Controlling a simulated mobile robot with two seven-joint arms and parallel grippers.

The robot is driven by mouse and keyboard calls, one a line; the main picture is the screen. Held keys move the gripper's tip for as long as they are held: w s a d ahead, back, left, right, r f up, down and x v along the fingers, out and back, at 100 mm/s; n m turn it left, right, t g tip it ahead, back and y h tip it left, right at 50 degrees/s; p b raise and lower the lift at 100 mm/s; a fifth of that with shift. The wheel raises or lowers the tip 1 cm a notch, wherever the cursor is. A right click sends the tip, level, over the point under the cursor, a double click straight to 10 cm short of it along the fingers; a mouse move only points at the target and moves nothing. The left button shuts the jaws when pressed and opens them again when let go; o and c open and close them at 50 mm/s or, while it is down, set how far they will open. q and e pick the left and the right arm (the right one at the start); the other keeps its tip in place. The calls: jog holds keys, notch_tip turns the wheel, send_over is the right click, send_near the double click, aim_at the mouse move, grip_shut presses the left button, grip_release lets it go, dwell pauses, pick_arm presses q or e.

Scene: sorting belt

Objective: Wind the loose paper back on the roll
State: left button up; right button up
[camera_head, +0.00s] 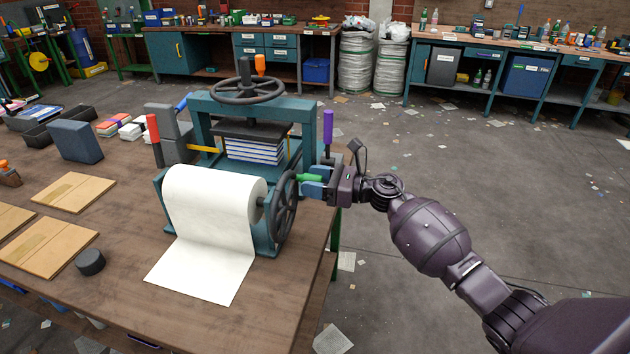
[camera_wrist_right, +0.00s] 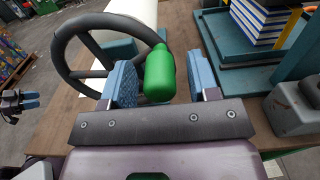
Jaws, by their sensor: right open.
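A white paper roll (camera_head: 215,195) lies on a blue-green stand on the wooden table, with a loose sheet (camera_head: 205,268) hanging off its front onto the tabletop. A dark spoked hand wheel (camera_head: 284,208) is at the roll's right end. Its green handle (camera_wrist_right: 160,72) sticks out toward my right gripper (camera_head: 318,182). In the right wrist view my right gripper (camera_wrist_right: 164,82) is open, with the handle between its blue fingers and a visible gap on the right side. My left gripper (camera_wrist_right: 30,99) shows small at the wrist view's left edge; its opening is unclear.
A press (camera_head: 248,120) with a top hand wheel stands behind the roll, holding a blue-and-white stack. A purple-handled lever (camera_head: 328,130) rises near my right gripper. A black puck (camera_head: 90,262) and tan boards (camera_head: 50,248) lie left of the sheet.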

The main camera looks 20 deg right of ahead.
jog(key=shift+c, duration=0.3)
grip_shut()
jog(key=shift+f, duration=0.15)
